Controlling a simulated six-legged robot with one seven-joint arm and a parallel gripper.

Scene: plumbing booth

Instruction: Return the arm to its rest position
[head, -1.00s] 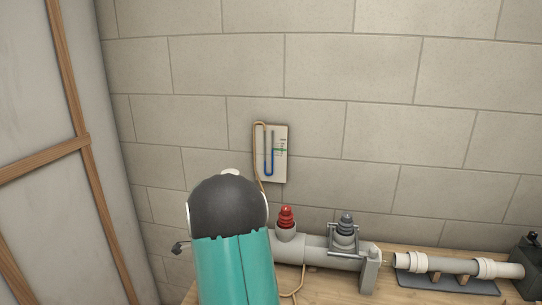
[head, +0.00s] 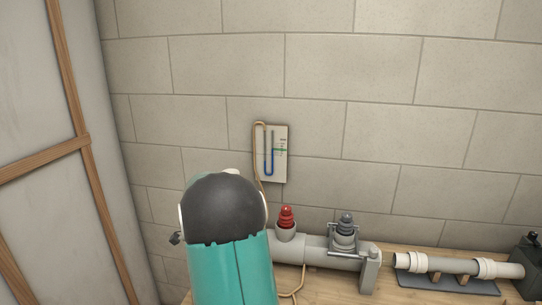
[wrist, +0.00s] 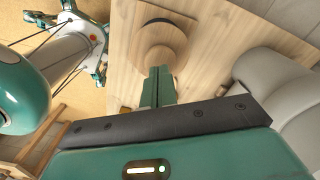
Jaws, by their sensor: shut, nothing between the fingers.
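My arm's black and teal link (head: 225,220) stands in the lower left of the head view, in front of the bench. It hides my gripper there. In the wrist view my gripper (wrist: 158,84) shows as two teal fingers closed together, with nothing between them. They point toward a round wooden piece (wrist: 158,42) on the wooden bench; I cannot tell how far apart they are.
The bench (head: 335,284) holds a grey pipe (head: 318,248) with a red plug (head: 286,218) and a grey plug (head: 346,226). A white pipe (head: 448,265) lies at right. A gauge board (head: 276,153) hangs on the block wall. Part of the grey pipe is close right in the wrist view (wrist: 270,80).

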